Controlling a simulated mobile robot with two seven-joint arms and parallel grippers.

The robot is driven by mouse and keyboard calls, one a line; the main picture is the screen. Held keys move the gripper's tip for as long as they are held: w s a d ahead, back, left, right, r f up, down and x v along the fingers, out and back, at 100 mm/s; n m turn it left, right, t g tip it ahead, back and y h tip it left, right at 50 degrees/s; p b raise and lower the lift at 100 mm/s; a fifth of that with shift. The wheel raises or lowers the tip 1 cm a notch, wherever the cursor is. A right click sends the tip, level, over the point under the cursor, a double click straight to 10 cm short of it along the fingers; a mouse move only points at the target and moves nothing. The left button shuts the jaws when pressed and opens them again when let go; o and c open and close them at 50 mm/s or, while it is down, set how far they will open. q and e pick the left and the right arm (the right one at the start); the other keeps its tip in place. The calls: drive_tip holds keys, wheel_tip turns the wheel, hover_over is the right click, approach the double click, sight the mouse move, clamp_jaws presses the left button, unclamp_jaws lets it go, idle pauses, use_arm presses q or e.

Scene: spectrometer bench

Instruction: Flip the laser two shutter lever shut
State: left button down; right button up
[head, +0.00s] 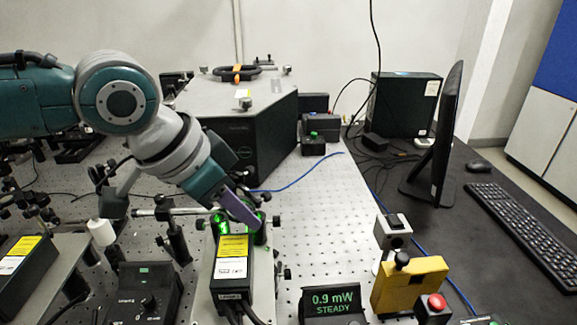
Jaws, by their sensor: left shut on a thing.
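The laser (233,268) is a black box with a yellow label, standing on the optical bench at the lower middle; the small print on its near end is too small to read surely. My left gripper (249,219) reaches down from the left to the far end of this laser, beside green-lit optics (221,225). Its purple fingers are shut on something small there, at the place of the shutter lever. The fingers hide the lever, so its angle cannot be seen. My right gripper is not in view.
A power meter display (333,300) reads 0.9 mW STEADY. Right of it are a yellow box (411,286) and a red button (434,304). Another labelled laser (22,262) is at left. Posts (176,242) crowd my arm's left; perforated bench (330,210) is clearer at right.

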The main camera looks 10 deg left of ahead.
use_arm(q)
drive_tip(key=shift+a+h, duration=0.2)
drive_tip(key=shift+h, duration=0.3)
drive_tip(key=c, duration=1)
unclamp_jaws()
drive_tip(key=shift+o, duration=0.2)
drive_tip(key=v, duration=1)
drive_tip(key=shift+s, duration=0.2)
drive_tip(key=shift+f, duration=0.1)
